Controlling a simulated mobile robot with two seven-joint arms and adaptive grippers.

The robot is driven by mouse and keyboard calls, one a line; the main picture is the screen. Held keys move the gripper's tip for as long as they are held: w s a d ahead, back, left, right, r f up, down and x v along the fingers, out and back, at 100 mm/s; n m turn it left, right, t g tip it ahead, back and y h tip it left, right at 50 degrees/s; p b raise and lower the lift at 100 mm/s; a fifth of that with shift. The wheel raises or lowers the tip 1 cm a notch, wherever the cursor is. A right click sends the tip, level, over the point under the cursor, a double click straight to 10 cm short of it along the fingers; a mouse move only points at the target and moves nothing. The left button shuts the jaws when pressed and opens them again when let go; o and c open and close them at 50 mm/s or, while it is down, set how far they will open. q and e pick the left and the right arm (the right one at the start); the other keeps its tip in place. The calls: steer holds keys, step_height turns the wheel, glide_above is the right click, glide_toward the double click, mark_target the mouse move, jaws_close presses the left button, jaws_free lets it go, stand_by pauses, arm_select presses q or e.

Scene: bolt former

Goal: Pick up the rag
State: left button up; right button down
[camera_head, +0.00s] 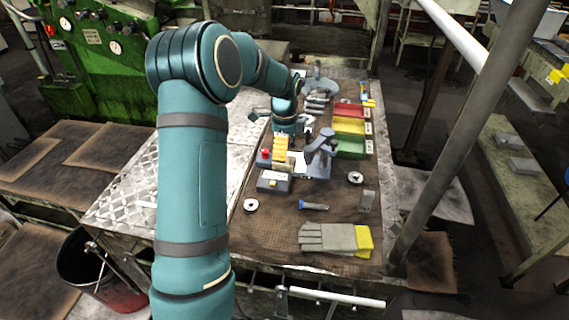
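I cannot make out a rag for certain in the head view. A pair of grey work gloves with yellow cuffs (335,238) lies flat at the front of the bench, on a brown cloth-like covering (275,232). My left arm comes in at the lower left, bends high up and reaches down over the far middle of the bench. Its gripper (290,129) is small and partly hidden there, near yellow blocks (280,145); whether its fingers are open or shut is unclear. The gloves are well in front of it. My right gripper is out of view.
Red, yellow and green bins (349,127) stand at the bench's right. A screwdriver-like tool (314,206) lies behind the gloves. A slanted metal post (462,125) rises at the right edge.

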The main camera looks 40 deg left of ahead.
arm_select(q)
step_height(320, 180, down, 5)
steer(key=shift+f, duration=0.1)
stand_by(0.3)
steer(key=c, duration=1.1)
steer(key=shift+c, duration=0.2)
